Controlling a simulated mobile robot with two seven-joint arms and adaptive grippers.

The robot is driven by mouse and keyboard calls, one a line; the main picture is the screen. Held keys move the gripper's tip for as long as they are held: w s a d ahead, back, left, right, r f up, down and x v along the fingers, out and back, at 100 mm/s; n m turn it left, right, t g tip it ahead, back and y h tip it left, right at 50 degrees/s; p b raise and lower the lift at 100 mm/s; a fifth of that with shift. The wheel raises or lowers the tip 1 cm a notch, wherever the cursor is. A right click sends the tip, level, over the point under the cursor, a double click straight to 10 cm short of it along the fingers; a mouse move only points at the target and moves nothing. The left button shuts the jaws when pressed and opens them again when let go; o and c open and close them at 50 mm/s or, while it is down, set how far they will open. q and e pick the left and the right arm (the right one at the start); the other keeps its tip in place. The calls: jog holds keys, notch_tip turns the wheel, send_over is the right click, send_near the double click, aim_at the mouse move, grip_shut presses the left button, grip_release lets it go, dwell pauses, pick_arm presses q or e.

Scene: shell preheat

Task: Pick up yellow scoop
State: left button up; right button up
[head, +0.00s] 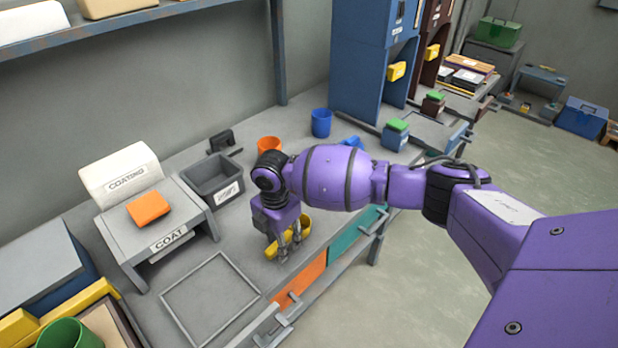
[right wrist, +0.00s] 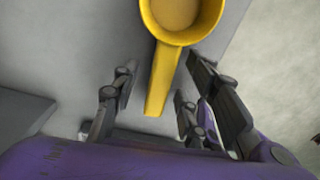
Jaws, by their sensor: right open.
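The yellow scoop (head: 304,224) lies on the grey bench near its front edge. In the right wrist view its round bowl (right wrist: 158,62) is at the top, partly cut off, and its handle points down the picture. My right gripper (head: 290,250) points down over the scoop in the head view and hides part of it. In the right wrist view the fingers are spread on both sides of the handle, with visible gaps, and hold nothing. Their exact height over the bench is hard to tell. My left gripper is not in view.
A grey bin (head: 212,180), an orange cup (head: 269,145) and a blue cup (head: 321,122) stand behind my right arm. A coat stand (head: 150,245) with an orange block (head: 148,208) is left. An empty square frame (head: 208,300) lies in front of it.

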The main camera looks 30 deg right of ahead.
jog(key=shift+f, duration=0.1)
jog(key=shift+c, duration=0.3)
grip_shut()
jog(key=shift+r, duration=0.45)
notch_tip(320, 180, up, 2)
jog(key=shift+w+r, duration=0.1)
jog(key=shift+w, duration=0.05)
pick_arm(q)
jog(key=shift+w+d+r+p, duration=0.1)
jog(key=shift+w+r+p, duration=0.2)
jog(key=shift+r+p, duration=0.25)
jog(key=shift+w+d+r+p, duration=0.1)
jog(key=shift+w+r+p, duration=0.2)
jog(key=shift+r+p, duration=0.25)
pick_arm(e)
jog(key=s+a+r, duration=0.5)
jog(key=s+r, duration=0.5)
jog(key=s, duration=0.3)
jog(key=shift+s+a, duration=0.15)
